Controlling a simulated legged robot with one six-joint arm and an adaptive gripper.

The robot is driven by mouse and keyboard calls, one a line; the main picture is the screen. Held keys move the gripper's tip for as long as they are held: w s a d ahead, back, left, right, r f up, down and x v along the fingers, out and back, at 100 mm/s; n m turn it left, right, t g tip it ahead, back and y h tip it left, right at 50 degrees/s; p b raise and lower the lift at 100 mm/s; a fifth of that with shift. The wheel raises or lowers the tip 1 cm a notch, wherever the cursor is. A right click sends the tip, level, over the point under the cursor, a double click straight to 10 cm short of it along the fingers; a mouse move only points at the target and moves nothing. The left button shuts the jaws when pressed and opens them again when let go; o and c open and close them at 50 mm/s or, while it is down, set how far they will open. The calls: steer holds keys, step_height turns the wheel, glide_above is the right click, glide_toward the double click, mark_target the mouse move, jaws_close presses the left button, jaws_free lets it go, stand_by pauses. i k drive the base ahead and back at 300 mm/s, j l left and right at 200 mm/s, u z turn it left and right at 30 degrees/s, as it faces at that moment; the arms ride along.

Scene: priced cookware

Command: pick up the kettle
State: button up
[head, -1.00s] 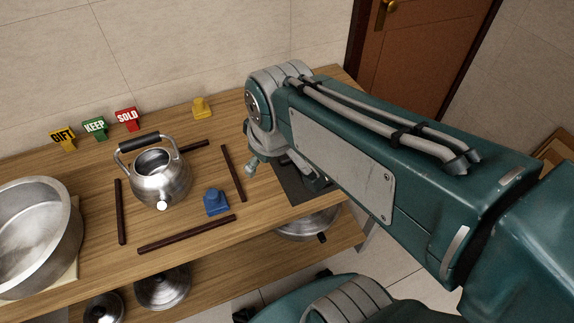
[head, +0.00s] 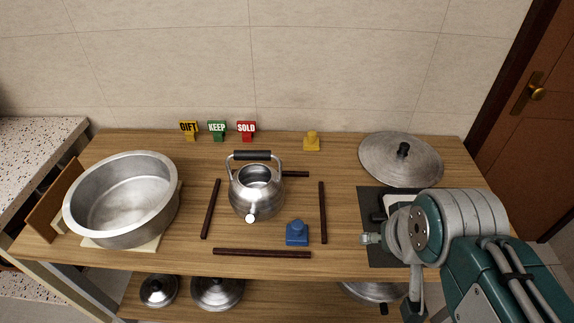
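The kettle (head: 257,193) is a silver metal pot with a black arched handle (head: 252,155) and a short spout towards me. It stands upright near the middle of the wooden table (head: 150,260), inside a loose frame of dark bars (head: 323,212). Its top opening shows no lid. My arm comes in at the lower right, with its wrist over the dark mat, well right of the kettle and apart from it. My gripper is mostly hidden behind or below my wrist, so its fingers cannot be made out.
A large metal pot (head: 125,205) stands at the left. GIFT (head: 188,128), KEEP (head: 217,128) and SOLD (head: 246,129) signs stand behind the kettle. A blue block (head: 297,232) is close to its right front, a yellow one (head: 312,141) behind. A large lid (head: 401,160) lies at the back right.

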mark_target(257, 191)
steer(key=i+j, duration=0.1)
steer(key=j, duration=0.55)
steer(key=i+j, duration=0.1)
steer(key=j, duration=0.55)
steer(key=z, duration=0.05)
